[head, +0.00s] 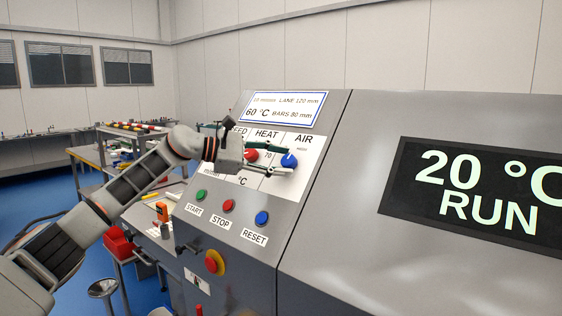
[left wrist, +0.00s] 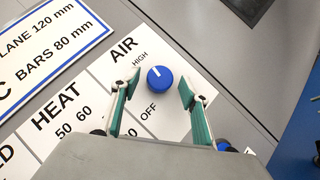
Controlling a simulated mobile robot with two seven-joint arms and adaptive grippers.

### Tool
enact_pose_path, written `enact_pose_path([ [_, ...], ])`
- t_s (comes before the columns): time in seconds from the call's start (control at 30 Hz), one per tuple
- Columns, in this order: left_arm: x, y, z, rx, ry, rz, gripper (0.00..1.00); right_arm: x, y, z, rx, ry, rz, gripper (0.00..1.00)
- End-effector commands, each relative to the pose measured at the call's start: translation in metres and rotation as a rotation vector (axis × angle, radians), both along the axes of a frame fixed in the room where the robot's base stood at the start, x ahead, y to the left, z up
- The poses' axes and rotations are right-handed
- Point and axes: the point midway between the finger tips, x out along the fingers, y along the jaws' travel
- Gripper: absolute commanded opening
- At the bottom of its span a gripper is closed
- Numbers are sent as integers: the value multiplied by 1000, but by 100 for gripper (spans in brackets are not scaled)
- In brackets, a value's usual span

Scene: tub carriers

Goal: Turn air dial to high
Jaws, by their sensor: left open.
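The blue air dial (head: 289,160) sits on the white label panel under the word AIR. In the left wrist view the dial (left wrist: 160,78) has a short white mark near its upper left, on the side of the word HIGH; OFF is printed lower left. My left gripper (head: 280,158) reaches over the panel, open, its green-padded fingers on either side of the dial. In the left wrist view the dial shows between the two fingertips (left wrist: 161,84); I cannot tell whether they touch it. My right gripper is not in view.
The red heat dial (head: 251,155) is close by, partly behind my gripper. Below are the green START (head: 201,195), red STOP (head: 228,205) and blue RESET (head: 262,217) buttons, and a red emergency knob (head: 214,262). A screen (head: 475,195) reads 20 °C RUN.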

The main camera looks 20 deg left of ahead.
Motion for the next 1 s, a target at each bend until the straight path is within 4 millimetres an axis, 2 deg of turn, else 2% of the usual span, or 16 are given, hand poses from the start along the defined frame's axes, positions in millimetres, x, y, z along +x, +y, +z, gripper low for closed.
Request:
enact_pose_path([
  [0.4,-42,61,16,1,-1,4,45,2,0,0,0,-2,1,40],
  [0.6,-59,84,22,1,0,2,45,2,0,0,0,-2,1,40],
  [0.73,-64,91,24,1,-1,1,45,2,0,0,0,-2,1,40],
  [1.0,-66,92,25,1,-1,0,45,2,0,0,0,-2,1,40],
])
